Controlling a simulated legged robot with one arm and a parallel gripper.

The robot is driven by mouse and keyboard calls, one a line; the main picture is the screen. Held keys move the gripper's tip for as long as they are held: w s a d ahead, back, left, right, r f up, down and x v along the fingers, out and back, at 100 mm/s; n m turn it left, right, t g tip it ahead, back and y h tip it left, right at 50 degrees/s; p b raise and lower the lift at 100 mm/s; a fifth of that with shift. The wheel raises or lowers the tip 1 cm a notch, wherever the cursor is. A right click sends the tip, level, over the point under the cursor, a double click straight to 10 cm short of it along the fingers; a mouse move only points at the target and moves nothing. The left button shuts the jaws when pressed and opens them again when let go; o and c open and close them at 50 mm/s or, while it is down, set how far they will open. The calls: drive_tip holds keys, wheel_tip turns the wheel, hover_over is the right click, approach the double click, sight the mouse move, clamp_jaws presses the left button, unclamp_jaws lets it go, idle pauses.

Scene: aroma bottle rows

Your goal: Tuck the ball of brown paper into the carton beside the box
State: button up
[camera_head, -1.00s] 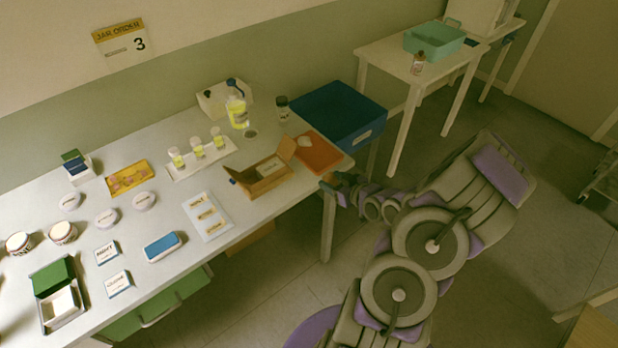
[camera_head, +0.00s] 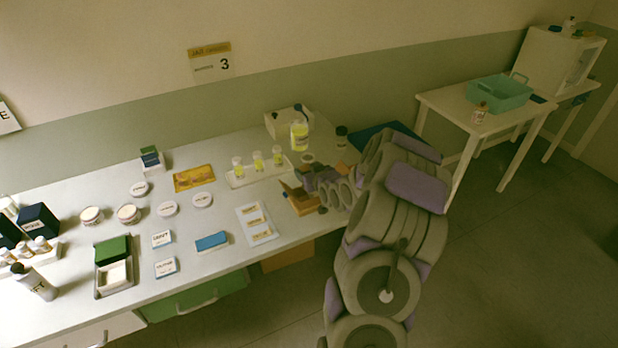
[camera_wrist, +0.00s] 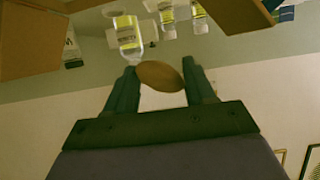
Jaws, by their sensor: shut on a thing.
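My gripper (camera_wrist: 159,72) is shut on the ball of brown paper (camera_wrist: 162,77), which shows between the two fingers in the wrist view. In the head view my gripper (camera_head: 318,180) is over the open brown carton (camera_head: 302,205) near the front right of the table. My arm hides much of the carton. In the wrist view, brown carton flaps (camera_wrist: 28,45) show at the upper left and upper right. The box in the carton is hidden now. The ball cannot be made out in the head view.
A white tray with several yellow-filled jars (camera_head: 258,160) stands behind the carton, near a yellow bottle (camera_head: 299,136). A dark-capped jar (camera_head: 341,136) is at the back right. A card with labels (camera_head: 257,224) lies to the left.

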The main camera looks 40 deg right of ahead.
sight(306, 202)
drive_tip(key=shift+a+r, duration=0.25)
drive_tip(key=shift+a, duration=0.85)
drive_tip(key=d+f, duration=0.1)
drive_tip(key=f, duration=0.2)
drive_tip(key=shift+d, duration=0.35)
drive_tip(key=shift+f, duration=0.4)
drive_tip(key=shift+a+f+b, duration=0.25)
drive_tip(key=shift+a+f, duration=0.1)
drive_tip(key=shift+f, duration=0.3)
drive_tip(key=shift+a+f+b, duration=0.2)
drive_tip(key=shift+a+f, duration=0.15)
drive_tip(key=shift+f, duration=0.25)
drive_tip(key=shift+d+f, duration=0.15)
drive_tip(key=shift+f, duration=0.3)
drive_tip(key=shift+d+f, duration=0.2)
drive_tip(key=shift+d, duration=0.2)
drive_tip(key=shift+a+r, duration=0.1)
drive_tip(key=shift+a, duration=0.25)
